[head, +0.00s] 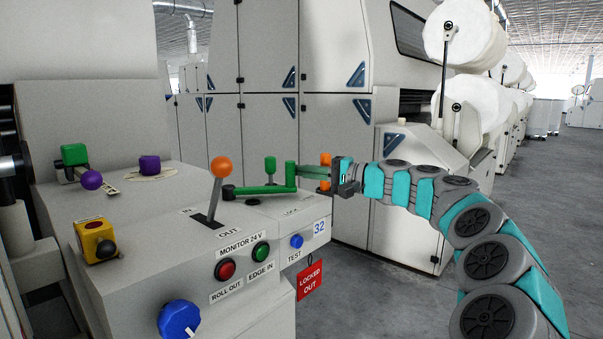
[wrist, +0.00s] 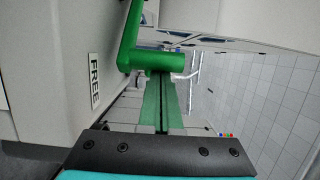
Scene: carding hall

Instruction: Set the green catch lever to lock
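The green catch lever (head: 262,189) is a flat arm on the light grey machine top, running right from a dark pivot to an upright handle. In the wrist view the lever's handle (wrist: 160,61) lies across the tips of my gripper's fingers. My gripper (head: 304,170) comes in from the right, its green-tinted fingers pointing left at the handle. In the wrist view the two fingers (wrist: 160,84) lie side by side with only a thin line between them and nothing held. I cannot tell whether the tips touch the handle. A FREE label (wrist: 94,82) shows beside the lever.
An orange-knobbed lever (head: 220,168) stands left of the catch lever. A green knob (head: 270,166) stands behind it, and an orange post (head: 325,186) is close by my fingers. Buttons and a red LOCKED OUT tag (head: 310,281) are on the front. Open floor lies right.

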